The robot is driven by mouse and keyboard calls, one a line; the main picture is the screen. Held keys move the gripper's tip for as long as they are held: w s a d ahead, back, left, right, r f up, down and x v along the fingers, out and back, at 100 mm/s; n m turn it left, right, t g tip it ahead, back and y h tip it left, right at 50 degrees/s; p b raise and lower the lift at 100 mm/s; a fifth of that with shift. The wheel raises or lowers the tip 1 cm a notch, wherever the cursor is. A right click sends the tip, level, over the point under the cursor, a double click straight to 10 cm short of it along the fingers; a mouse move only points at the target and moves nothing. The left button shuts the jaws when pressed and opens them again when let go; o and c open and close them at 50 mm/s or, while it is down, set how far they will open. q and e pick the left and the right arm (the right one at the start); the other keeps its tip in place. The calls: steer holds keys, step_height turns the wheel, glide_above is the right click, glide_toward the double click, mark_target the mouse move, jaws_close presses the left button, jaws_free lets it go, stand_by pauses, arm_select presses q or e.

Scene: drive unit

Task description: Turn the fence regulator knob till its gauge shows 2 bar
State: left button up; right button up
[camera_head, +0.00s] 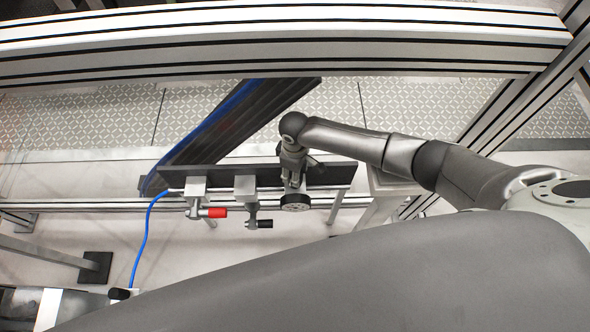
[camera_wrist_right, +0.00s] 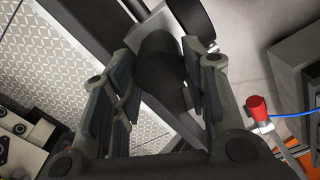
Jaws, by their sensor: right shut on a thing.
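The regulator sits at the right end of the dark bar on the fence, with a dark round gauge (camera_head: 295,203) on its front. Its face is too small and steeply tilted to read. My right gripper (camera_head: 291,172) comes down from above, just behind the gauge. In the right wrist view the black knob (camera_wrist_right: 162,62) lies between the two fingers of my right gripper (camera_wrist_right: 160,88), which is shut on it. The gauge's dark edge (camera_wrist_right: 193,18) shows past the knob. My left gripper is not in view.
Left of the regulator on the dark bar (camera_head: 325,175) are a valve with a red handle (camera_head: 216,212) and one with a black handle (camera_head: 262,223). A blue hose (camera_head: 143,240) hangs at the left. An aluminium fence beam (camera_head: 280,50) crosses above.

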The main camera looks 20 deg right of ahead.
steer(key=o, duration=1)
steer(key=shift+o, duration=0.2)
step_height(320, 180, up, 12)
